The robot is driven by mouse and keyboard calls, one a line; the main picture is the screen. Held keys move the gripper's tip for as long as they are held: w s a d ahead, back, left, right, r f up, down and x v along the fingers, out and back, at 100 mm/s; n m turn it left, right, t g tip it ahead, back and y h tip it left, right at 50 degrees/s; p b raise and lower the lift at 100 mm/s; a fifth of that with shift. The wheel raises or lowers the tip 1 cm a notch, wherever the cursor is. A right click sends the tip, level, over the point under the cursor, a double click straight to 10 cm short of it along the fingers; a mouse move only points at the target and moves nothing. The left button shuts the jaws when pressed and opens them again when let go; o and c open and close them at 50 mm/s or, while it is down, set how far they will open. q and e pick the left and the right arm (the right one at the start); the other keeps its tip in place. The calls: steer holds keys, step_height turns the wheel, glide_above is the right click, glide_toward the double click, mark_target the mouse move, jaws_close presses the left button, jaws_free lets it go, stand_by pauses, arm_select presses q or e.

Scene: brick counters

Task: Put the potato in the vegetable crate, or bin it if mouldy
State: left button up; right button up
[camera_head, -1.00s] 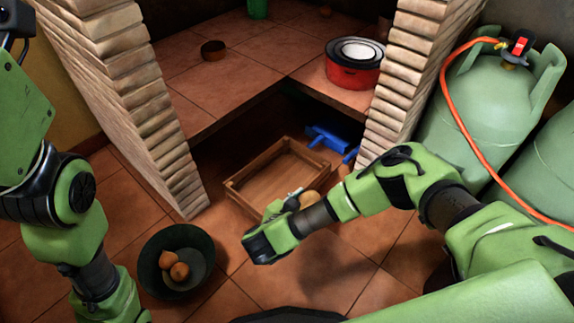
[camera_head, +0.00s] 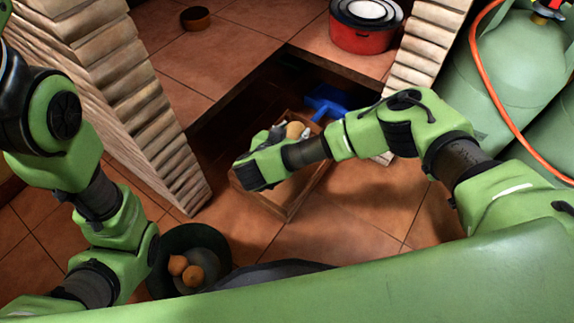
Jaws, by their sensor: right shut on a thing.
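The potato (camera_head: 295,130) is light tan and shows only in part. No mould can be made out at this size. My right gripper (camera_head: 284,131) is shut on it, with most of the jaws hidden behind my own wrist. Both are over the wooden crate (camera_head: 272,206) as seen from the head; their height above it is hard to tell. The crate stands on the tiled floor at the counter opening, and my right arm covers much of it. My left arm comes down at the left, but its gripper is out of sight. No bin can be made out for certain.
A blue object (camera_head: 326,101) lies behind the crate. Brick pillars flank the opening. A red pot (camera_head: 362,36) is on the counter; gas cylinders stand right.

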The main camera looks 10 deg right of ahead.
steer(key=shift+f+b, duration=0.55)
steer(key=shift+f, duration=0.5)
steer(key=o, duration=1.2)
steer(key=shift+s+a+r, duration=0.2)
steer(key=shift+s+a, duration=0.05)
steer(key=v, duration=1.1)
steer(key=shift+s+r, duration=0.1)
steer(key=shift+s, duration=0.05)
